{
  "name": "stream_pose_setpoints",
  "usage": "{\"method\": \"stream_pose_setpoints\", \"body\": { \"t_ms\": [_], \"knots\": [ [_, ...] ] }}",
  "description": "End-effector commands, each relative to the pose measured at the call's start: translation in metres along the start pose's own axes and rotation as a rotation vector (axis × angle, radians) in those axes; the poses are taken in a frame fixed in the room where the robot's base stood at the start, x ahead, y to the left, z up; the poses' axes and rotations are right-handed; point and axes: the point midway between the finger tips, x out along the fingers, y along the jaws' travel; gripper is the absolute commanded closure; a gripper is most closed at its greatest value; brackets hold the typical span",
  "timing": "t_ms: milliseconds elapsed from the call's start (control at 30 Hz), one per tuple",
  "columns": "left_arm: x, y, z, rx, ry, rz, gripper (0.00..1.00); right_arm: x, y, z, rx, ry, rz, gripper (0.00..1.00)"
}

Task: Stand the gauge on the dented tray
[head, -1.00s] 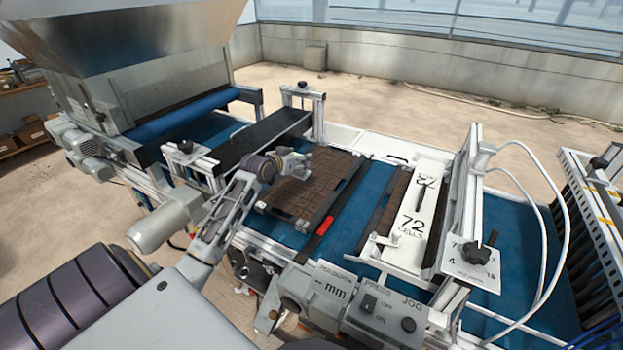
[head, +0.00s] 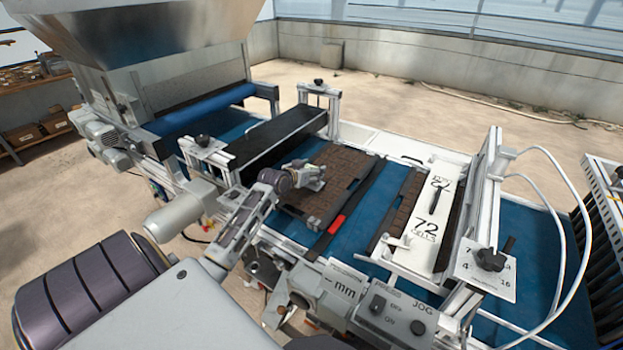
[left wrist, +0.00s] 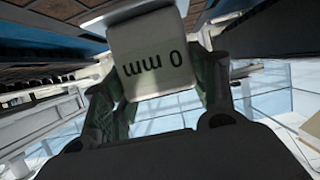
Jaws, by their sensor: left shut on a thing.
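My left gripper (head: 318,174) is shut on the gauge (left wrist: 158,62), a pale block marked "0 mm" that reads upside down in the left wrist view. The left wrist view shows its two dark green fingers on either side of the block. In the head view the gripper is over a brown, soil-filled tray (head: 350,163) on the blue belt, and the gauge is hard to make out there. I cannot tell whether the gauge touches the tray. A second brown tray (head: 402,205) lies to the right, partly under the white "72" plate. No dent shows clearly on either. My right gripper is not in view.
A black bar with a red end (head: 337,224) lies between the trays. The white "72" plate (head: 426,228) and an aluminium frame stand at right. A black crossbeam (head: 275,138) spans the belt behind the gripper. A control box (head: 395,310) is at the near edge.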

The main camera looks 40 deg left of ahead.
Motion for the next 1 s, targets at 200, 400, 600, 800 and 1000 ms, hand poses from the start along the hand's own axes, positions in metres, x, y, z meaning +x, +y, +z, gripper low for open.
{"method": "stream_pose_setpoints", "body": {
  "t_ms": [200, 400, 600, 800, 1000],
  "knots": [
    [0.008, 0.0, 0.019, -0.002, -0.002, 0.0, 0.7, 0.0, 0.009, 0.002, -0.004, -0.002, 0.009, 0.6],
    [0.013, 0.0, 0.032, 0.0, 0.0, -0.001, 0.7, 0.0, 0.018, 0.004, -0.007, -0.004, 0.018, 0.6],
    [0.013, 0.0, 0.033, 0.0, 0.001, -0.001, 0.7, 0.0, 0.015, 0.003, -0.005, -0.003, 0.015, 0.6],
    [0.014, 0.0, 0.035, 0.0, 0.0, -0.001, 0.7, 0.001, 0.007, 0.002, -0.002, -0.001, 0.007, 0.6],
    [0.014, 0.0, 0.036, 0.0, -0.001, 0.0, 0.2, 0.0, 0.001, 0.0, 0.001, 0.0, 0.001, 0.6]
  ]
}}
